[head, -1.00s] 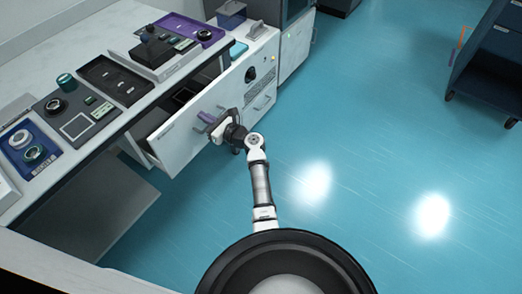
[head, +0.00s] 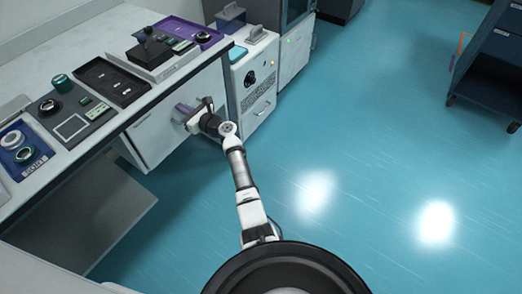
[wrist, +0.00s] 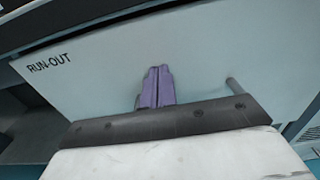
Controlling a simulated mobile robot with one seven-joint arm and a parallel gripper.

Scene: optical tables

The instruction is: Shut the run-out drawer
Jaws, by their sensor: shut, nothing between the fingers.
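The run-out drawer (head: 160,132) is a white front under the bench top in the head view. Its face is about flush under the bench edge, and no open gap shows above it. In the wrist view the drawer front (wrist: 90,75) fills the picture, with the label "RUN-OUT" at upper left and a thin bar handle (wrist: 232,88) at right. My gripper (head: 184,110) has purple fingers, which are shut and empty. In the wrist view the gripper fingers (wrist: 156,85) point at the drawer face, left of the visible handle part. Exact contact cannot be told.
The bench top (head: 95,140) carries trays and small instruments. A white cabinet (head: 255,85) with a knob stands right of the drawer. A dark blue cart (head: 490,70) stands at far right. The blue floor between is clear.

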